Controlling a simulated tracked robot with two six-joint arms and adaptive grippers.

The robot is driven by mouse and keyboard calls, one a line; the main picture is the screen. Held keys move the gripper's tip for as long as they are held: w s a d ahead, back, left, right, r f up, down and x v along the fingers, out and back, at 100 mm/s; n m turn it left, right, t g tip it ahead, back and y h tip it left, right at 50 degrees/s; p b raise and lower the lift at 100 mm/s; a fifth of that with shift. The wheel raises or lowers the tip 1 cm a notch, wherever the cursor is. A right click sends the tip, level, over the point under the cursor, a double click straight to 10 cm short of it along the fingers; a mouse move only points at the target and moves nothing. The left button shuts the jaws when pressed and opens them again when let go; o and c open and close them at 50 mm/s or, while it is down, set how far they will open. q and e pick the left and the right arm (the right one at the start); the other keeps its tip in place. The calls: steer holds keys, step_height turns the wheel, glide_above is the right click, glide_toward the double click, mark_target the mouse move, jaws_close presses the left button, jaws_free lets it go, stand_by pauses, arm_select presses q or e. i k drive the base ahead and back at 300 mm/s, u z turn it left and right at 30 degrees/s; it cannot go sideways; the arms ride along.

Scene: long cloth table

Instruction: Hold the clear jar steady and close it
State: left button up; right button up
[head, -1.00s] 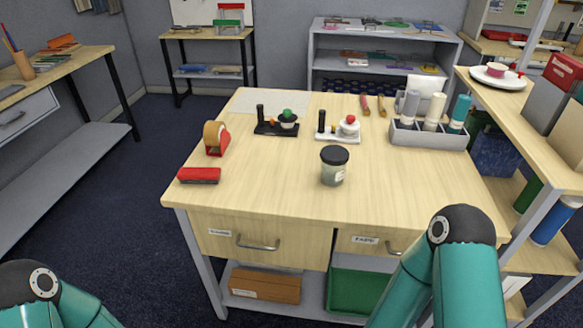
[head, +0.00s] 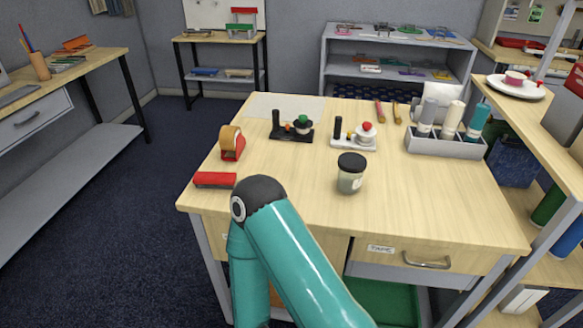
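The clear jar (head: 350,183) stands upright on the table, right of the middle. Its sides are see-through, with pale greenish contents and a light label. A black lid (head: 352,162) sits on top of the jar; I cannot tell how tightly it is on. Neither of my grippers is in view. One teal arm of mine, seemingly the left, rises from the bottom to the table's front edge, its upper joint left of the jar and apart from it.
Around the jar are a red stapler (head: 214,180), a tape dispenser (head: 231,143), a black stand (head: 291,130), a white stand (head: 353,136) and a grey bottle tray (head: 444,146). A shelf unit (head: 530,92) borders the right side. The table's front right (head: 440,205) is clear.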

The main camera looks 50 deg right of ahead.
mark_target(347, 183)
steer(key=u, duration=0.1)
steer(key=k, duration=1.5)
steer(key=z, duration=1.15)
steer(key=i, duration=1.05)
steer(key=u, duration=0.05)
